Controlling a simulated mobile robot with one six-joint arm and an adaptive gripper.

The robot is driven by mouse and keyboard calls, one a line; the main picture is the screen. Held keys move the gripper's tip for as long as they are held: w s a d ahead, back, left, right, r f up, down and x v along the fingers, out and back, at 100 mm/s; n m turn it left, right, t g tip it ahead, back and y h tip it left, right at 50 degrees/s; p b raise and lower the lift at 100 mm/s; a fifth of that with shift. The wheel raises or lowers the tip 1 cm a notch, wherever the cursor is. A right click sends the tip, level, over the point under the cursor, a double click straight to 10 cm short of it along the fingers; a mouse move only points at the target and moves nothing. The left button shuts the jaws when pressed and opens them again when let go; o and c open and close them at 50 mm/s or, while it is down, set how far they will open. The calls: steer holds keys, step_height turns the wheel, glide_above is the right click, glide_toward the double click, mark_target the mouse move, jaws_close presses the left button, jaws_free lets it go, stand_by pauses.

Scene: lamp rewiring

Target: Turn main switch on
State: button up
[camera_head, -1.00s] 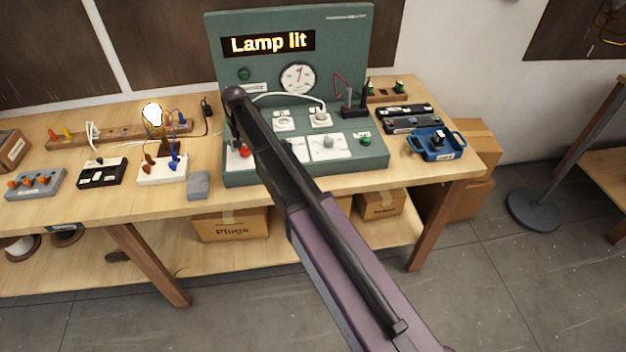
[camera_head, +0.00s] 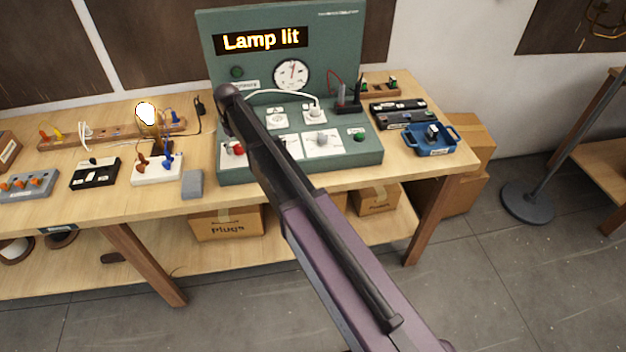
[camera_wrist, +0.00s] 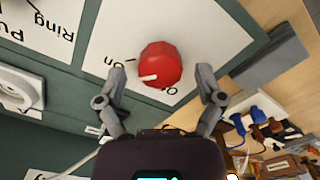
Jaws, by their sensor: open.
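The main switch appears to be a red knob with a white pointer mark. It sits on a white plate at the front left of the green panel (camera_head: 345,62), and the wrist view shows the red knob (camera_wrist: 160,62) close up. An "On" label is left of it; another label starting with "O" is below, partly hidden. The pointer is toward the lower left, between the two labels. My gripper (camera_wrist: 161,80) is open, with one finger on each side of the knob and visible gaps. In the head view my arm hides the gripper. The panel display (camera_head: 261,40) reads "Lamp lit".
A lit bulb (camera_head: 147,114) stands on the bench left of the panel. A grey block (camera_head: 193,184) lies near the panel's front left corner. A blue tray (camera_head: 430,139) and black blocks are at the right. Cardboard boxes (camera_head: 227,222) are below.

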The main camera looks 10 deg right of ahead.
mark_target(238, 147)
steer(key=n, duration=0.9)
steer(key=shift+s, duration=0.1)
step_height(238, 147, up, 14)
steer(key=p, duration=1.4)
steer(key=s+d+f+m+b, duration=0.5)
steer(key=s+d+m, duration=0.1)
steer(key=s+d, duration=0.4)
steer(key=s+d+f+m+b, duration=0.6)
steer(key=s+d, duration=0.3)
steer(key=s, duration=0.3)
steer(key=shift+s+d+m, duration=0.25)
steer(key=shift+d+m, duration=0.1)
steer(key=shift+m, duration=0.35)
steer(key=shift+f, duration=0.1)
steer(key=s+m, duration=0.1)
steer(key=s+d, duration=0.1)
steer(key=s, duration=0.1)
steer(key=s+d+m, duration=0.1)
steer(key=s, duration=0.1)
steer(key=shift+d+m, duration=0.25)
steer(key=shift+m, duration=0.05)
